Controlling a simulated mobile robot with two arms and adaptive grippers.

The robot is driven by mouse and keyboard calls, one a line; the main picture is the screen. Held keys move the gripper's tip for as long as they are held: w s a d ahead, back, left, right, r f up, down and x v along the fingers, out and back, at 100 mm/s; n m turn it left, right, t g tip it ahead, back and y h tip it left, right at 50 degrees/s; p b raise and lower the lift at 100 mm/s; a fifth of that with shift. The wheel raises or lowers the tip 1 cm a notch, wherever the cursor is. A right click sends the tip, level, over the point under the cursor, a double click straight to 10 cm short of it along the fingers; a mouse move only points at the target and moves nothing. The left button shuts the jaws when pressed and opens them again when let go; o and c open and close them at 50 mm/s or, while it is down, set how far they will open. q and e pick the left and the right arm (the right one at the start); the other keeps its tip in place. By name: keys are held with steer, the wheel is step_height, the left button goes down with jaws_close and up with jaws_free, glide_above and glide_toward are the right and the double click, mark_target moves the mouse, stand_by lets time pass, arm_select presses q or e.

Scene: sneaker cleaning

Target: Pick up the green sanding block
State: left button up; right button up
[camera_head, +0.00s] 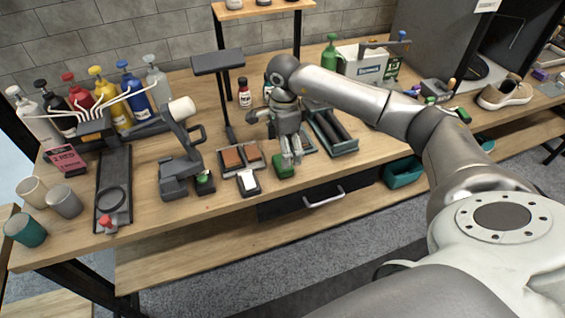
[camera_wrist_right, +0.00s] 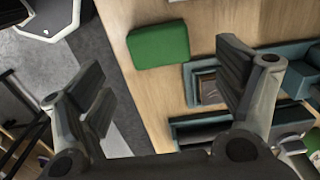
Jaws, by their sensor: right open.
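The green sanding block (camera_head: 284,166) lies on the wooden workbench near its front edge, just right of a small dark tray with a white block. In the right wrist view the green sanding block (camera_wrist_right: 158,45) sits flat on the wood, ahead of the fingers and apart from them. My right gripper (camera_head: 291,160) hangs over the bench right by the block in the head view. In the wrist view the right gripper (camera_wrist_right: 165,95) has its fingers spread wide with nothing between them. My left gripper is not in either view.
Beside the block are the white block's tray (camera_head: 248,183), brown pads (camera_head: 240,157) and a teal-grey tray (camera_head: 334,132) with dark items. A drawer handle (camera_head: 324,197) sticks out below the bench edge. A grey lamp-like stand (camera_head: 180,165) and several bottles stand left.

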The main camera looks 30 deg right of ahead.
steer(key=shift+f, duration=0.3)
steer(key=f, duration=0.1)
steer(key=f+p, duration=0.1)
steer(key=f, duration=0.1)
steer(key=f+p, duration=0.1)
steer(key=shift+a+f, duration=0.2)
steer(key=shift+a, duration=0.1)
steer(key=shift+f, duration=0.35)
steer(key=c, duration=0.4)
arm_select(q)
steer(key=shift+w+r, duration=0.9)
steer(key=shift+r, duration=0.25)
arm_select(e)
steer(key=c, duration=0.7)
